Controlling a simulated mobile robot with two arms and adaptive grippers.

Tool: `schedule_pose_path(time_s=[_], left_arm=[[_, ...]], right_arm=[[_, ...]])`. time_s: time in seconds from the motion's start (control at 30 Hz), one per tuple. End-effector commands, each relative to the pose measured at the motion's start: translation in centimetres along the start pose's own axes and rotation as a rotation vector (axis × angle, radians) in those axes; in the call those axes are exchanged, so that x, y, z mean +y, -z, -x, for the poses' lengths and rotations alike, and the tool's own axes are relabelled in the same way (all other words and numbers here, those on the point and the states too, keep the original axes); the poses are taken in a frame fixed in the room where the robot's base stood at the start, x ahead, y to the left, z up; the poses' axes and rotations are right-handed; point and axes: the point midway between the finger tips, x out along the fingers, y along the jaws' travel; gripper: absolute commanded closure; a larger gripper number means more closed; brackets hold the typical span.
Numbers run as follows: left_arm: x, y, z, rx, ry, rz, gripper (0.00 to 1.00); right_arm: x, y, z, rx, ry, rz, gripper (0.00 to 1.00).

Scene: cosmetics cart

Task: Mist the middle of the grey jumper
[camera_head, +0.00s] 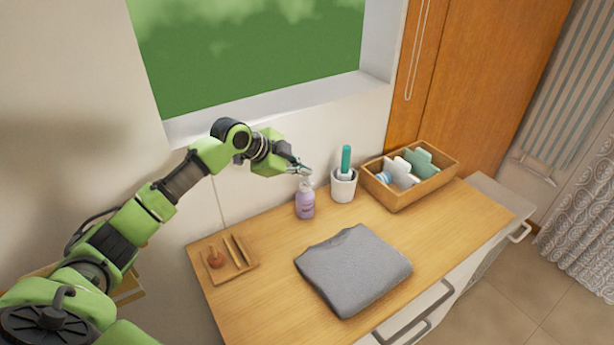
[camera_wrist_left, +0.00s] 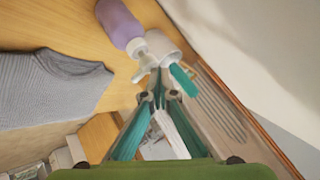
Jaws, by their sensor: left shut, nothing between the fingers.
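A grey jumper (camera_head: 352,268) lies folded flat on the wooden cart top; it also shows at the left of the left wrist view (camera_wrist_left: 45,88). A purple spray bottle (camera_head: 305,203) with a pale spray head stands upright behind the jumper; its body is at the top of the left wrist view (camera_wrist_left: 118,22). My left gripper (camera_head: 302,169) is shut and empty at the height of the spray head. Its fingertips (camera_wrist_left: 158,97) are close to the white nozzle; I cannot tell whether they touch. My right gripper is not in view.
A white cup (camera_head: 343,187) with a teal-handled item stands right of the bottle. A small wooden tray (camera_head: 232,265) with little items is at the left. The wall and window are close behind.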

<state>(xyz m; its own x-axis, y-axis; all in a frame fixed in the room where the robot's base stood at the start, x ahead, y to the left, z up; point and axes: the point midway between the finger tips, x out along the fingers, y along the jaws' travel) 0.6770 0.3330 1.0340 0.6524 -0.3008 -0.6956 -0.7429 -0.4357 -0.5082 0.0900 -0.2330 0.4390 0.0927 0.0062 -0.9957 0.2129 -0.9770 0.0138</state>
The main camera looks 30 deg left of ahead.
Motion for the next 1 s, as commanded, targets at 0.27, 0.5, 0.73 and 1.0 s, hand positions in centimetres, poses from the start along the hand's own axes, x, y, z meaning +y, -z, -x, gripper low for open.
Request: schedule_pose_path(time_s=[0.27,0.5,0.73,1.0], left_arm=[[0.2,-0.1,-0.1,-0.002,-0.002,0.0,1.0],[0.3,-0.2,-0.3,-0.002,-0.003,0.0,1.0],[0.4,-0.3,-0.4,-0.002,-0.004,0.0,1.0],[-0.1,0.2,0.3,-0.003,-0.004,0.001,1.0]], right_arm=[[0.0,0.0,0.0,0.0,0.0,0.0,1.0],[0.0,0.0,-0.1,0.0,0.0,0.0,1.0],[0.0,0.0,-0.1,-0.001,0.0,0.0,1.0],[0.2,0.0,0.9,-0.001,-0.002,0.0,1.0]])
